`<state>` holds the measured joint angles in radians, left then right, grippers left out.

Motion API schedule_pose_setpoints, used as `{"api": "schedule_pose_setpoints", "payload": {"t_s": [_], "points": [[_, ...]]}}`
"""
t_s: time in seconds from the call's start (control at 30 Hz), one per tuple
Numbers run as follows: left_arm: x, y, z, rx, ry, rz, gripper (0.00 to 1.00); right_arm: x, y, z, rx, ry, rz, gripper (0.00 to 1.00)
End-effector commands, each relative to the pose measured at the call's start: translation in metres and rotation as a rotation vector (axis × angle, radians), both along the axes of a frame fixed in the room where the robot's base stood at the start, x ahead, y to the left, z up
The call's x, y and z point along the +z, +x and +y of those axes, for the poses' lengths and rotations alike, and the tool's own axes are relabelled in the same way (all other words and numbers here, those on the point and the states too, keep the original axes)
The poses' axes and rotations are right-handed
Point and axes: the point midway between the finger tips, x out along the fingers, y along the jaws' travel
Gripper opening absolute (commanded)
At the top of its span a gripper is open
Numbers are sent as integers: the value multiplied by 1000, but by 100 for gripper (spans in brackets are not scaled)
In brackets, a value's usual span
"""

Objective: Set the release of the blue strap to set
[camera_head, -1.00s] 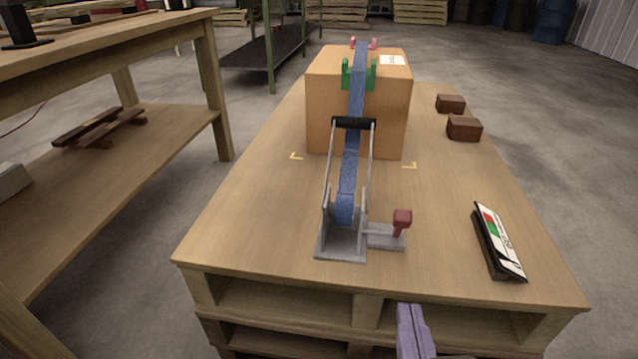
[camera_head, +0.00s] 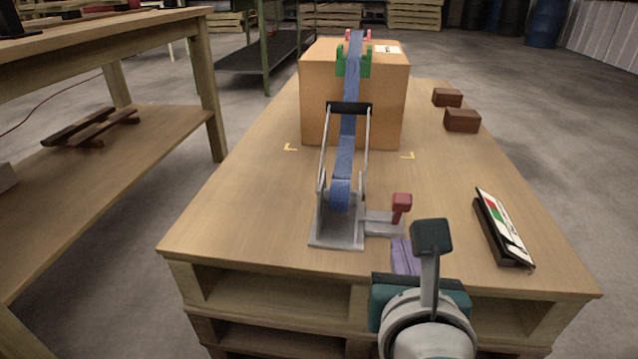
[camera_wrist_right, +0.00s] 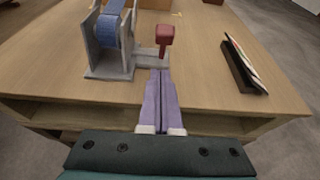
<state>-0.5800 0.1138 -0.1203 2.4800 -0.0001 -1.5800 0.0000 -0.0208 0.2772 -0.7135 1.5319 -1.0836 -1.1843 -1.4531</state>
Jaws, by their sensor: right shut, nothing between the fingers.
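The blue strap (camera_head: 343,152) runs from the ratchet up over the cardboard box (camera_head: 385,100). Its grey metal ratchet base (camera_head: 338,232) stands near the pallet's front edge, with a black-topped handle (camera_head: 349,108) raised. To its right is a small grey plate with a red-knobbed release lever (camera_head: 401,203). The lever also shows in the right wrist view (camera_wrist_right: 165,36), standing up. My right gripper (camera_head: 403,243) has purple fingers, shut and empty, just in front of the lever's plate; its fingertips (camera_wrist_right: 160,73) point at the lever. I cannot tell whether they touch it. My left gripper is not in view.
A tilted sign panel (camera_head: 503,228) with red and green marks lies to the right. Two brown blocks (camera_head: 462,120) sit beside the box. Green and pink clips hold to the box top. A workbench (camera_head: 120,160) stands at left. The tabletop between the lever and the sign is clear.

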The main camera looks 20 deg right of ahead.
Motion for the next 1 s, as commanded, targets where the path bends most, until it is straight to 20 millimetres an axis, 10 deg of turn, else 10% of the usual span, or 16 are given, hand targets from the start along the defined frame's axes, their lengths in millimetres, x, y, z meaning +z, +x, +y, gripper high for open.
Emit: {"api": "schedule_pose_setpoints", "payload": {"t_s": [1.0], "points": [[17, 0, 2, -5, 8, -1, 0, 24, 29, -18, 0, 27, 42, 0]]}}
